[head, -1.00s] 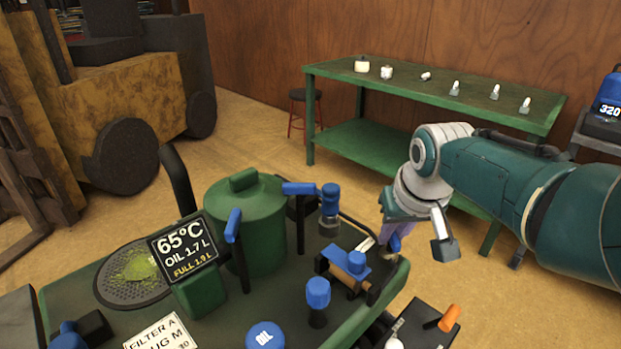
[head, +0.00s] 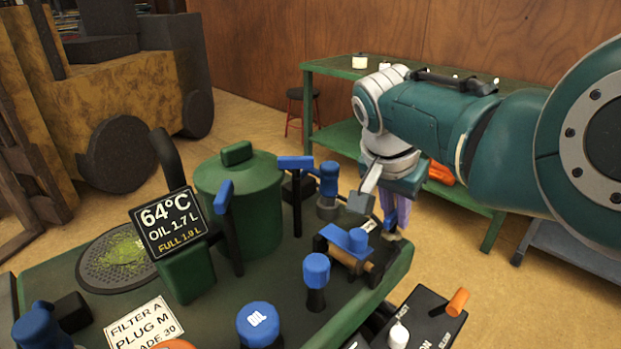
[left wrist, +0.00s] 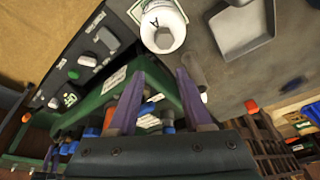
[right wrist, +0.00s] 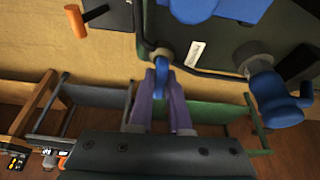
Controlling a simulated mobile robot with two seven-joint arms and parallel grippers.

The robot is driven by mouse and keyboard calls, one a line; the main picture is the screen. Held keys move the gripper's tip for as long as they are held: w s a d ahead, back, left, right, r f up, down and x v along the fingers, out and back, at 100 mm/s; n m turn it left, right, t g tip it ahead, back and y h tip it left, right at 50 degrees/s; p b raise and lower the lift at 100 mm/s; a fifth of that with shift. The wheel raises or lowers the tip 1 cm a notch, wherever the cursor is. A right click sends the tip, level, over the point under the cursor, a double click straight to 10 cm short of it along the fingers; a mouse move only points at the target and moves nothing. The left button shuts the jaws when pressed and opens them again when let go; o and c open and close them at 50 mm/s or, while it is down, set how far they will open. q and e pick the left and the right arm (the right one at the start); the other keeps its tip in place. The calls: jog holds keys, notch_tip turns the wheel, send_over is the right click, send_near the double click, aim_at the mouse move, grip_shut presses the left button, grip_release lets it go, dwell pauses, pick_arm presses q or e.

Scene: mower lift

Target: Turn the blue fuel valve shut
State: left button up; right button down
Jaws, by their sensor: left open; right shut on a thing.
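The blue fuel valve handle (right wrist: 163,54) is a small rounded blue piece at the mower deck's edge, beside a white label (right wrist: 195,53), in the right wrist view. My right gripper (right wrist: 160,74) has its purple fingers close together and is shut on the handle. In the head view my right gripper (head: 396,220) reaches down at the deck's right edge, and its wrist and fingers mostly hide the valve. My left gripper (left wrist: 160,88) is open and empty in the left wrist view, with the mower deck behind its fingers; it is outside the head view.
A green canister (head: 240,200), a display reading 64°C (head: 168,222), a blue oil cap (head: 258,324) and blue-topped posts crowd the deck. A control box (head: 425,325) with an orange lever stands front right. A green bench (head: 325,95) stands behind.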

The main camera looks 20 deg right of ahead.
pick_arm(q)
jog(key=shift+d+f, duration=0.15)
jog(key=shift+f, duration=0.3)
pick_arm(e)
jog(key=shift+f+m, duration=0.1)
jog(key=shift+m, duration=0.4)
jog(key=c, duration=0.9)
grip_release()
jog(key=shift+o, duration=0.2)
pick_arm(q)
jog(key=shift+r, duration=0.1)
jog(key=shift+r, duration=0.25)
pick_arm(e)
jog(key=shift+a+r, duration=0.15)
jog(key=shift+r, duration=0.4)
pick_arm(q)
notch_tip(320, 180, up, 4)
jog(key=p, duration=0.3)
jog(key=shift+f+p, duration=0.25)
jog(key=shift+p, duration=0.05)
pick_arm(e)
jog(key=v, duration=0.9)
jog(key=shift+f, duration=0.1)
